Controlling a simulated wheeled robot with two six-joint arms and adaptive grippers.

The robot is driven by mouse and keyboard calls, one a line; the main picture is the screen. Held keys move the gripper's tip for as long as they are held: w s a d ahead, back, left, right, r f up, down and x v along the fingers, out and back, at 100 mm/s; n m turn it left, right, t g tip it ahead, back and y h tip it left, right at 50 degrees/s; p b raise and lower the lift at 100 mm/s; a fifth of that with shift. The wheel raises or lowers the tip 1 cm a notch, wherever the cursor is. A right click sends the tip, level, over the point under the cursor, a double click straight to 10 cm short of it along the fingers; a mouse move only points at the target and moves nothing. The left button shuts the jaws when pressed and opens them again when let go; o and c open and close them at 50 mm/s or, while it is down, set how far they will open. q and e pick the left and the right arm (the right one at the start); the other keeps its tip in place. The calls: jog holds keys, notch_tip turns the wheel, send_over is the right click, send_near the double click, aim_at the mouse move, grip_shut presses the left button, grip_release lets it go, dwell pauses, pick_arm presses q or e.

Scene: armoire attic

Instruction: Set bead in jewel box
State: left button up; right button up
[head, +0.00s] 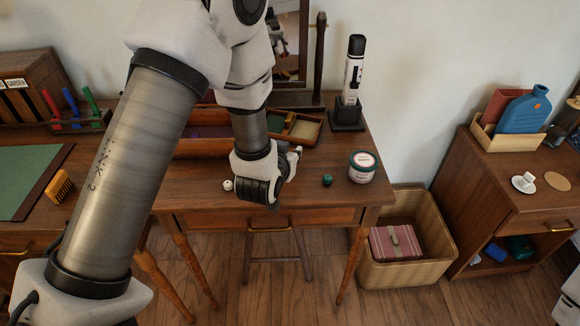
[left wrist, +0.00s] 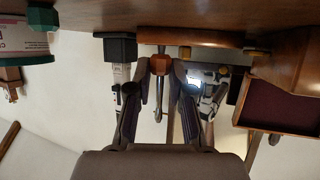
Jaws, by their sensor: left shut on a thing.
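My left gripper (head: 292,165) is low over the front of the dressing table, right of its middle. In the left wrist view, which is upside down, its fingers (left wrist: 158,78) are closed on an orange-brown faceted bead (left wrist: 160,65). The bead is hidden in the head view. The wooden jewel box (head: 200,149) stands behind the gripper, partly covered by my arm. Its open compartments show at the right, and dark purple lining (left wrist: 275,104) shows in the left wrist view. A dark green bead (head: 327,180) and a white bead (head: 228,185) lie apart on the table. My right gripper is out of view.
A round jar (head: 362,167) stands near the table's right edge. A black holder (head: 346,116) with an upright black-and-white device (head: 353,70) and a mirror post (head: 318,55) stand behind. A wicker basket (head: 440,240) is on the floor at right.

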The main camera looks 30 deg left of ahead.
pick_arm(q)
notch_tip(320, 180, down, 4)
jog(key=shift+d+r, duration=0.15)
jog(key=shift+r, duration=0.05)
jog(key=shift+s, duration=0.1)
jog(key=shift+f+b, duration=0.1)
jog(key=shift+b, duration=0.2)
jog(key=o, duration=0.8)
jog(key=shift+c, duration=0.2)
